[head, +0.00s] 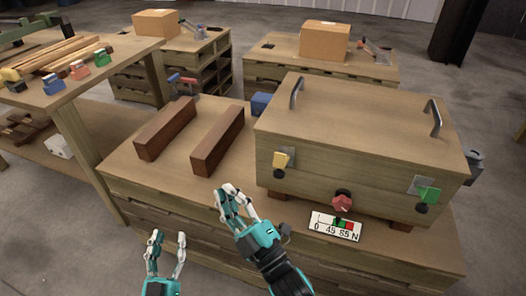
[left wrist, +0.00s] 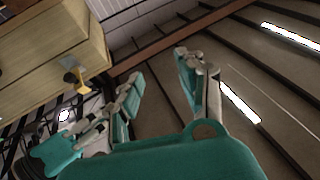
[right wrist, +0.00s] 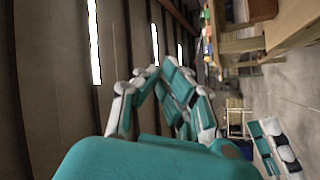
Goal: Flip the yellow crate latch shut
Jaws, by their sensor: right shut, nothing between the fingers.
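The wooden crate (head: 360,115) stands on the workbench. Its yellow latch (head: 281,160) is on the left of the front face, with a metal plate beside it and a dark round part below. The latch also shows in the left wrist view (left wrist: 76,79), standing out from the crate. My right gripper (head: 228,189) is shut and empty, left of and in front of the latch, apart from it. My left gripper (head: 167,238) is open and empty, lower and further left, in front of the bench. Neither gripper touches the crate.
A green latch (head: 429,195), a red knob (head: 342,202) and a gauge label (head: 336,226) are at the crate's front. Two brown wooden blocks (head: 165,128) (head: 217,140) lie left of the crate. The bench top before them is clear.

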